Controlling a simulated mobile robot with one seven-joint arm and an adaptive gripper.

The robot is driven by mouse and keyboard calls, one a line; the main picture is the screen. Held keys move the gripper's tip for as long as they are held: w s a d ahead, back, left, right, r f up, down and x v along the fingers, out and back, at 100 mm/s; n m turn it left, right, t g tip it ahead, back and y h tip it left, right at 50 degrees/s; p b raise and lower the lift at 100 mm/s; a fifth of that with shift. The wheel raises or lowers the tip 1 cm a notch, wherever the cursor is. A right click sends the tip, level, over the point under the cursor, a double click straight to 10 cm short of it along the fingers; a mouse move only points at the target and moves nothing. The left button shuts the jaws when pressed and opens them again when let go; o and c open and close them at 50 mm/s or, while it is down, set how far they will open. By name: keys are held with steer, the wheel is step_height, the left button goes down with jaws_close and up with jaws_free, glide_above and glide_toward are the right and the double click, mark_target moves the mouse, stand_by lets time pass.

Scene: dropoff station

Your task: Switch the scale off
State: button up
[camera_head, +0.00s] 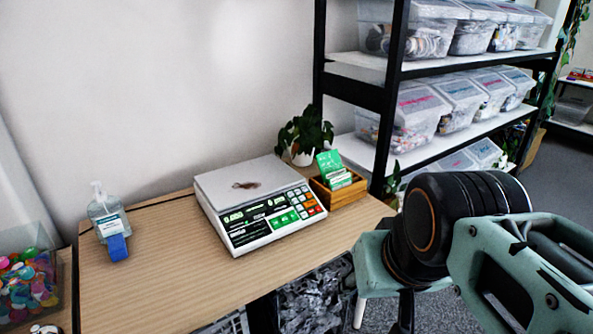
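The scale (258,205) stands on the wooden table, with a flat grey weighing plate on top and a sloped front panel. Its displays (254,210) show pale green marks that look like lit digits, too small to read. The keypad (296,208) on the right of the panel has green, orange and white keys. A small brownish patch (246,185) shows on the plate; I cannot tell what it is. My teal and black arm is at the lower right, apart from the scale. I cannot make out my gripper's fingers.
A wooden box with green cards (338,188) and a potted plant (304,135) stand close by the scale's right side. A sanitizer bottle (107,216) and a blue object (117,247) are at left. A black-framed shelf (388,100) with bins rises behind. The table's front (170,285) is clear.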

jaws_close()
stand_by(1.4)
